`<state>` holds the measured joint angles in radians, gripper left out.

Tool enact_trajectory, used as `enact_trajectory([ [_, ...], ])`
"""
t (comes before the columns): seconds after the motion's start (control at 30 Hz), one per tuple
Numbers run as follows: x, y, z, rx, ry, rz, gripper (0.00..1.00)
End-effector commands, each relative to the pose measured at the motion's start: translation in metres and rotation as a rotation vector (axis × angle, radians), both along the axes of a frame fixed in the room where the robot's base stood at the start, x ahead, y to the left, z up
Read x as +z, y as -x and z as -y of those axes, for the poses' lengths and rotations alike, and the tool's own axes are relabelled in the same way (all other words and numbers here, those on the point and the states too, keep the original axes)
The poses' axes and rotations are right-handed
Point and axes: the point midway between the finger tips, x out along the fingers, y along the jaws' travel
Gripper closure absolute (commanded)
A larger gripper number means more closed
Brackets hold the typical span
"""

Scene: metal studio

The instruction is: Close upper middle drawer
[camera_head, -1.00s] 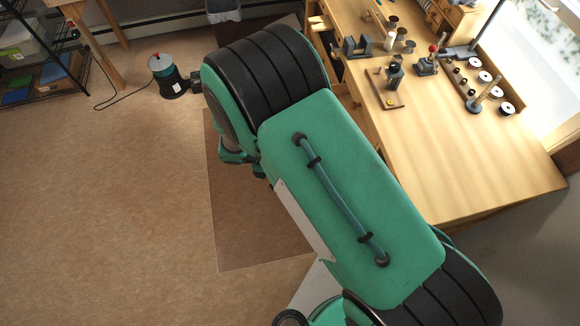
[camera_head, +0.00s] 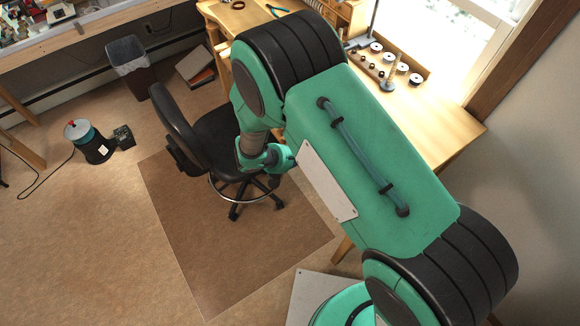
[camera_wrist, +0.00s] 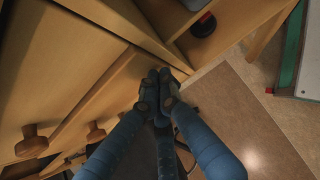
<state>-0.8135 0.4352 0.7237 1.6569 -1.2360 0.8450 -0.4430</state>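In the wrist view, wooden drawer fronts (camera_wrist: 62,62) with round wooden knobs (camera_wrist: 34,142) fill the left side. A wooden edge runs diagonally beside my fingertips, and an open wooden compartment (camera_wrist: 228,18) lies above them with a dark round thing inside. I cannot tell which front is the upper middle drawer or how far it stands out. My gripper (camera_wrist: 158,84) has its blue-grey fingers together at the tips, with nothing seen between them. The tips are close to the woodwork; contact is unclear. In the head view my arm hides the gripper and the drawers.
A wooden workbench (camera_head: 440,135) with spools and tools stands at the right, beside a window. A black office chair (camera_head: 215,140) stands on a brown floor mat (camera_head: 235,265) beside my arm. A bin (camera_head: 130,62) stands farther back. The floor at left is mostly open.

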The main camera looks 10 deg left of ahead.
Motion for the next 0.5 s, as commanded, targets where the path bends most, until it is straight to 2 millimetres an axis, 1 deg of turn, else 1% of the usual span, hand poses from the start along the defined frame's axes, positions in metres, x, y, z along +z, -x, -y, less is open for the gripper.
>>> enact_trajectory([
  [0.03,0.0001,-0.0036,0.0037,-0.002,0.000,0.001,1.00],
  [0.2,0.0006,-0.0087,0.0078,0.001,0.000,0.001,1.00],
  [0.5,0.0013,-0.0099,0.0087,-0.001,0.001,0.002,1.00],
])
